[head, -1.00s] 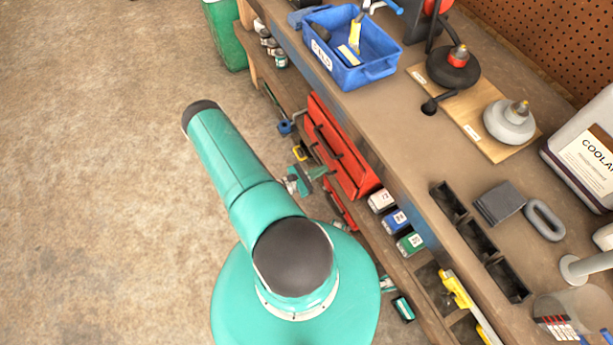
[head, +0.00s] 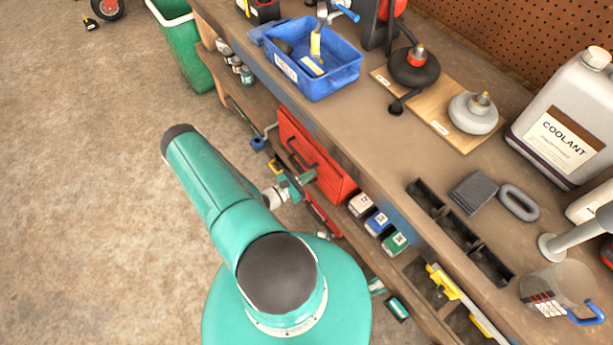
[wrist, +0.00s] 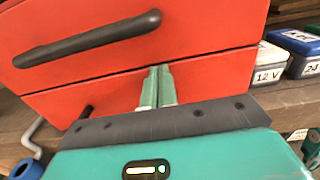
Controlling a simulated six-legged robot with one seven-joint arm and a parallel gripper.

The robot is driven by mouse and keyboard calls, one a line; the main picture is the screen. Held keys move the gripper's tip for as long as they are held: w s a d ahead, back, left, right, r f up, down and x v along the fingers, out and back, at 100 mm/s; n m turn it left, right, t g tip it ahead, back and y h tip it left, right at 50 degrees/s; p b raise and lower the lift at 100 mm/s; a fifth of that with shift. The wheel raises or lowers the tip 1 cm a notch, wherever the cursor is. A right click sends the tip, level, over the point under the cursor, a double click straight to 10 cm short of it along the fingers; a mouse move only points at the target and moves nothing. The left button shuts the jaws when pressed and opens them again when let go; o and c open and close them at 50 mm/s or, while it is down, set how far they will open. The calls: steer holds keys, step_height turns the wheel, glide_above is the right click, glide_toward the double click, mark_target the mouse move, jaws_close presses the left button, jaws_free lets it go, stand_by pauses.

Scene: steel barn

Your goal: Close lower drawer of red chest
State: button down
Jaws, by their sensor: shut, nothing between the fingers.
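The red chest (head: 318,155) stands on the shelf under the bench. In the wrist view its upper drawer (wrist: 200,35) has a long black handle, and the lower drawer (wrist: 60,100) lies below a dark seam. In the head view only part of the lower drawer (head: 324,216) shows, behind my arm. My gripper (wrist: 157,72) is shut and empty, its green fingertips close in front of the red front by the seam; contact is unclear. It also shows in the head view (head: 306,177). The lower handle is mostly hidden. How far the lower drawer stands out is hard to tell.
Labelled small boxes (head: 378,222) stand on the shelf right of the chest. The bench edge overhangs the shelf.

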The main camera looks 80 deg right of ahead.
steer(key=shift+s+d+r, duration=0.1)
steer(key=shift+s+d, duration=0.1)
steer(key=shift+d, duration=0.2)
steer(key=shift+w, duration=0.1)
steer(key=shift+w+a, duration=0.2)
steer(key=shift+a, duration=0.05)
steer(key=v, duration=1.4)
